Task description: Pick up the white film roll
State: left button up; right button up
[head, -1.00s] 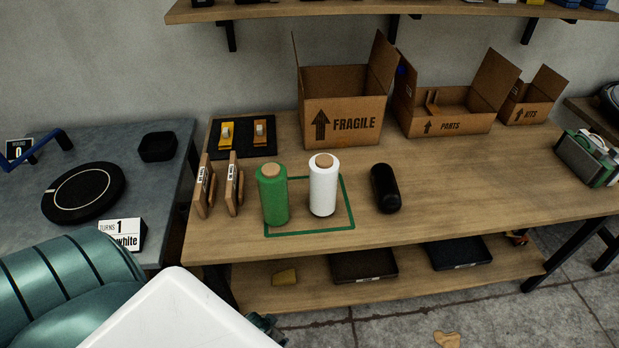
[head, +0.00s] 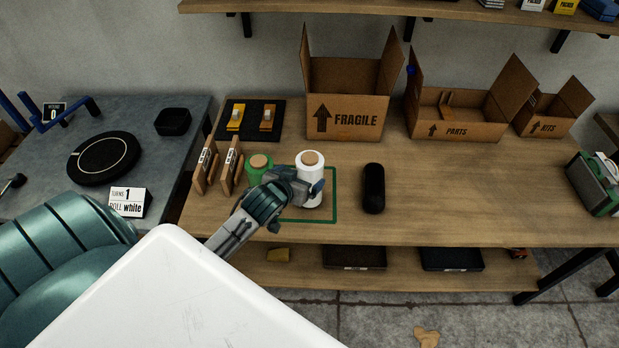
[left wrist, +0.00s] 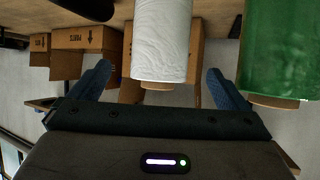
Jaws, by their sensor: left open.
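The white film roll (head: 311,161) stands upright on the wooden bench inside a green taped square (head: 334,205). A green film roll (head: 258,165) stands just left of it, partly hidden by my left arm. My left gripper (head: 308,186) is open at the white roll, with its fingers at the roll's middle height. In the left wrist view, which is upside down, the white roll (left wrist: 161,40) sits between the two spread fingers (left wrist: 160,88). The green roll (left wrist: 277,50) is outside the fingers on the right. Contact cannot be told. My right gripper is not in view.
Two wooden frames (head: 230,168) stand at the left. Boxes marked FRAGILE (head: 347,122), PARTS (head: 456,131) and KITS (head: 548,126) line the back. The bench's right front is clear.

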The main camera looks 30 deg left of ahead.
aim_at(304, 174)
pick_arm(q)
jog(key=shift+x, duration=1.1)
jog(key=shift+w+a+f+p, duration=0.1)
jog(key=shift+w+f+p, duration=0.15)
jog(key=shift+w+p, duration=0.2)
jog(key=p+x, duration=0.1)
jog(key=x, duration=0.3)
jog(key=shift+w+f, duration=0.2)
jog(key=shift+w, duration=0.05)
jog(key=shift+s, duration=0.1)
jog(key=shift+c, duration=0.4)
jog(key=c, duration=1.4)
jog(key=shift+r, duration=0.1)
jog(key=c, duration=0.3)
jog(key=shift+r, duration=0.1)
jog(key=shift+c, duration=0.2)
